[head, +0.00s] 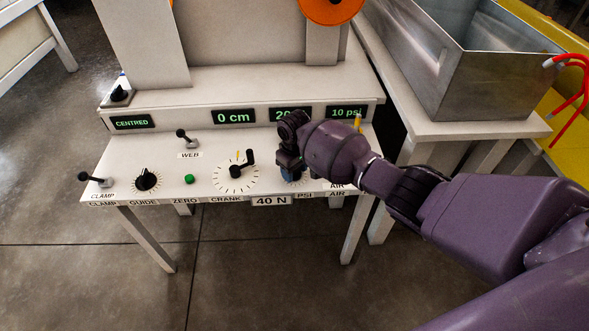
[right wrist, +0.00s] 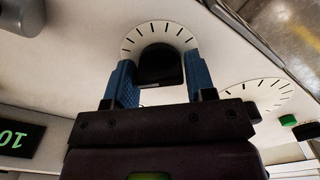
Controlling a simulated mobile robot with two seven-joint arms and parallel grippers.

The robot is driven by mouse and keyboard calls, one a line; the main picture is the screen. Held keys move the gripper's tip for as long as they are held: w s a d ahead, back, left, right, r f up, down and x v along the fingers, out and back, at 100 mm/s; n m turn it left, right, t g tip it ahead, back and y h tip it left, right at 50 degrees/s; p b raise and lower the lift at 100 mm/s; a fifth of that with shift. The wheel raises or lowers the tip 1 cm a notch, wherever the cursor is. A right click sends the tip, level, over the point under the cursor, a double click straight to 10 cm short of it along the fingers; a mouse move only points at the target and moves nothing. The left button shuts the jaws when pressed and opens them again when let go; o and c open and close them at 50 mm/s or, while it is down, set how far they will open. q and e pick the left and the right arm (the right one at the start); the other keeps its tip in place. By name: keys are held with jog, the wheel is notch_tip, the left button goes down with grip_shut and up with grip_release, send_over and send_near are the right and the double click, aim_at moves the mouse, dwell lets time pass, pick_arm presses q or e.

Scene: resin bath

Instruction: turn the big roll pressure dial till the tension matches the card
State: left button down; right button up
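The big roll pressure dial is a black knob (right wrist: 160,66) on a white ticked scale (right wrist: 160,30) in the right wrist view. My right gripper (right wrist: 161,72) has its blue fingers on both sides of the knob, seemingly touching it. In the head view my right gripper (head: 291,168) hides most of the dial, above the PSI label. The card (head: 271,201) on the panel's front edge reads 40 N. The middle display (head: 284,114) shows "20", its right part hidden by my gripper. The pressure display (head: 346,112) reads 10 psi. My left gripper is out of view.
The crank (head: 237,170), green zero button (head: 189,179), guide knob (head: 146,180), web lever (head: 183,136) and clamp lever (head: 93,178) lie left of my gripper. Other displays read 0 cm (head: 233,117) and CENTRED (head: 132,122). A metal bath (head: 480,85) stands at right.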

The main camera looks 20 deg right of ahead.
jog(key=c, duration=0.5)
